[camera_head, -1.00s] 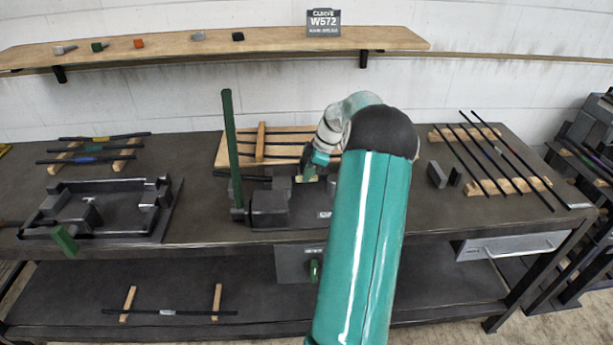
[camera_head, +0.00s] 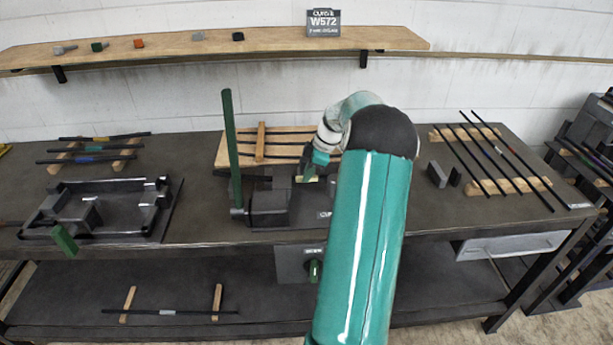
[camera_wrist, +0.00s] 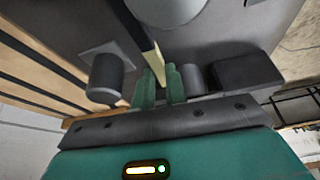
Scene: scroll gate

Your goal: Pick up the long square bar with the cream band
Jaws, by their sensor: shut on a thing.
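The long square bar (camera_wrist: 136,30) with the cream band (camera_wrist: 154,62) shows in the wrist view. It is dark, and its cream part runs down between my green fingertips. My gripper (camera_wrist: 158,88) is shut on the bar at the cream band. In the head view, my gripper (camera_head: 309,170) is above the machine at the middle of the bench, with a small cream patch visible at its tip. My arm hides much of the bar there, and I cannot tell whether the bar still touches a support.
Dark rounded posts (camera_wrist: 106,76) and a dark block (camera_wrist: 248,72) stand close on both sides of the fingers. A wooden rack (camera_head: 262,145) with several dark bars lies behind. An upright green lever (camera_head: 231,140) stands left. More bars (camera_head: 500,165) rest at right.

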